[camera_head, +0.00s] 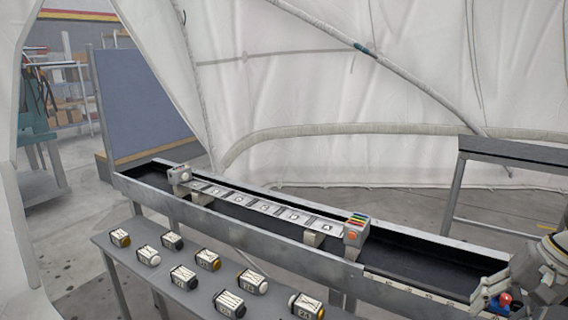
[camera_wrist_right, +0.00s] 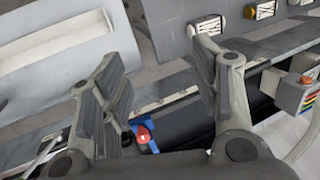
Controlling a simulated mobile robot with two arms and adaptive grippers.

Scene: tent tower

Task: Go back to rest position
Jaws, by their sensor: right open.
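My right gripper (camera_head: 505,287) is at the lower right of the head view, over the right end of the long dark trough (camera_head: 405,262). In the right wrist view its two grey fingers (camera_wrist_right: 160,75) stand wide apart with nothing gripped between them. A small red and blue part (camera_head: 503,300) shows right by this gripper. It also shows in the right wrist view (camera_wrist_right: 143,135), low between the fingers; I cannot tell whether they touch it. My left gripper is in neither view.
A strip of lettered tiles (camera_head: 262,206) spans the trough between two end blocks, the right one (camera_head: 355,232) with coloured stripes. A grey table (camera_head: 515,152) stands at right; white tent fabric hangs behind.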

